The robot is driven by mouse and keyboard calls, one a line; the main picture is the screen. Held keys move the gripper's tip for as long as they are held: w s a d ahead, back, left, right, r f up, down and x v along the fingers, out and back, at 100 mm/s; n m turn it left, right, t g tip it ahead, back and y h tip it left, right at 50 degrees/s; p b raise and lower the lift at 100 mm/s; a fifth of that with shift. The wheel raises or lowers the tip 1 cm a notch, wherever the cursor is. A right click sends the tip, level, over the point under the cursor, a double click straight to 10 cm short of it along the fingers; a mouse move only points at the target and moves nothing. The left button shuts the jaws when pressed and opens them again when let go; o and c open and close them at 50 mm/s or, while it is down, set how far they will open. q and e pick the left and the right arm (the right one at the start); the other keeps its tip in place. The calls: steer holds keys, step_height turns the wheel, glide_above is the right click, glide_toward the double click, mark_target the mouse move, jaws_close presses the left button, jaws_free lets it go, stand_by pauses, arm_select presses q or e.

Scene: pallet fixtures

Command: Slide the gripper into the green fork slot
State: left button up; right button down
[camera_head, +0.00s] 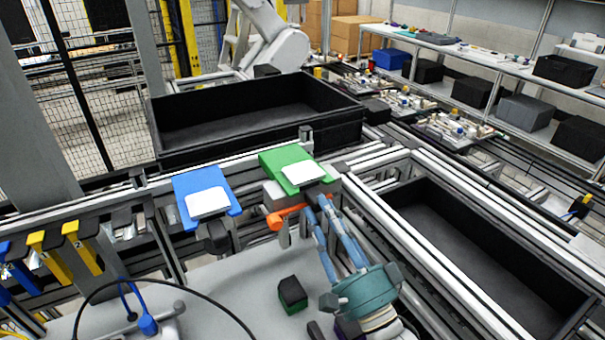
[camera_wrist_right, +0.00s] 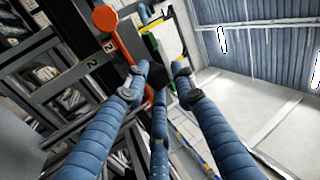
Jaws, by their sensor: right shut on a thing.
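A green fork slot fixture (camera_head: 277,159) with a white pad on top stands on the frame rail in the middle of the head view. My right gripper (camera_head: 316,204), teal with blue fingers, is just in front of and below it. Its fingers are shut on an orange piece (camera_head: 279,221), which sticks out to the left of the fingertips. The orange piece also shows in the right wrist view (camera_wrist_right: 122,47), reaching the left finger. The fingers hide part of the grip, and I cannot tell whether the piece touches the green fixture. My left gripper is out of view.
A blue fixture (camera_head: 184,185) with a white pad stands left of the green one. A black crate (camera_head: 190,155) lies behind the rail, and another black bin (camera_head: 440,225) is at the right. A small dark block (camera_head: 291,290) with a green base sits on the grey table.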

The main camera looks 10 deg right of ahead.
steer(key=c, duration=1.4)
jaws_free()
steer(key=shift+r, duration=0.15)
steer(key=shift+c, duration=0.2)
steer(key=shift+o, duration=0.5)
steer(key=shift+f, duration=0.2)
steer(key=v, duration=1.2)
steer(key=shift+s+r, duration=0.15)
